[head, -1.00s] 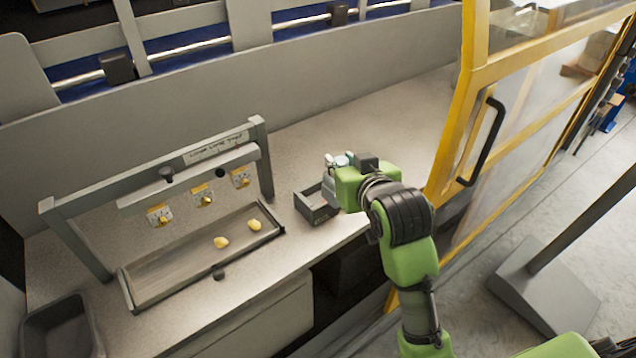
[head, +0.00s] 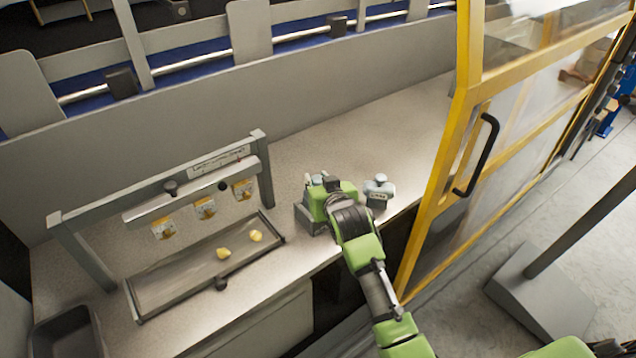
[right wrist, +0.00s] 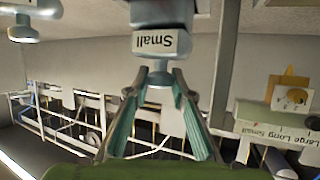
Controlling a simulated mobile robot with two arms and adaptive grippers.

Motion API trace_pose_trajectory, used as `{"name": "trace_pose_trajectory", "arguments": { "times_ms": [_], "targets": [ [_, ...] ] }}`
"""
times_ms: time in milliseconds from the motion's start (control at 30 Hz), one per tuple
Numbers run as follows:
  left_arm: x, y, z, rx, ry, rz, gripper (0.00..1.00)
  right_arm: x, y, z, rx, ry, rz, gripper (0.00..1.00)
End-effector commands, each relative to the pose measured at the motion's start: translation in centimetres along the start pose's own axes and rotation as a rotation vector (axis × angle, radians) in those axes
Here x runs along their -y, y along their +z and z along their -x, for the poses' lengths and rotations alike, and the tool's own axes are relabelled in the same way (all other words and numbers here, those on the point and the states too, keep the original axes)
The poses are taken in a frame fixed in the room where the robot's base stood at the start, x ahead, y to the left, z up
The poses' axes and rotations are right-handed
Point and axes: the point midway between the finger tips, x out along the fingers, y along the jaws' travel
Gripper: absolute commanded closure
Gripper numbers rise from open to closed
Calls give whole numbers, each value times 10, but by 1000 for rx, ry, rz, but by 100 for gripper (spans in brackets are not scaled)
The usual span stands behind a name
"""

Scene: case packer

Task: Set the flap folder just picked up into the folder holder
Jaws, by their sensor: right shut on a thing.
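My right gripper (head: 318,190) is over a small dark grey open-topped box (head: 303,215), likely the folder holder, on the counter. In the right wrist view the right gripper (right wrist: 158,78) is shut on the knob of a grey flap folder (right wrist: 160,15) labelled "Small". The gripper hides most of the folder and box in the head view, so I cannot tell whether the folder is inside or just above. A second grey knobbed piece (head: 379,190) with a label stands on the counter just right of the gripper. My left gripper is not in view.
A grey frame (head: 265,170) with yellow cards stands at left, behind a shallow tray (head: 140,318) with two yellow lumps. A dark bin (head: 65,325) is at lower left. A yellow-framed door (head: 462,130) bounds the right. The counter behind the gripper is clear.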

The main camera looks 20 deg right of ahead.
Motion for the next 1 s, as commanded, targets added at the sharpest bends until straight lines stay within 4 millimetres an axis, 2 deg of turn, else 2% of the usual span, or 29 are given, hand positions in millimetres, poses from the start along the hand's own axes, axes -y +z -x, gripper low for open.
{"name": "trace_pose_trajectory", "arguments": {
  "times_ms": [133,500,533,600,1000],
  "targets": [
    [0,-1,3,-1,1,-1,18,0,11,-4,-4,0,-1,100],
    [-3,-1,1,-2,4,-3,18,0,15,-6,-5,0,0,100],
    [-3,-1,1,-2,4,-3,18,0,18,-6,0,0,0,76],
    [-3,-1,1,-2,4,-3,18,0,17,-6,0,0,0,61],
    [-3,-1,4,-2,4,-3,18,0,12,-4,-1,0,0,61]
  ]
}}
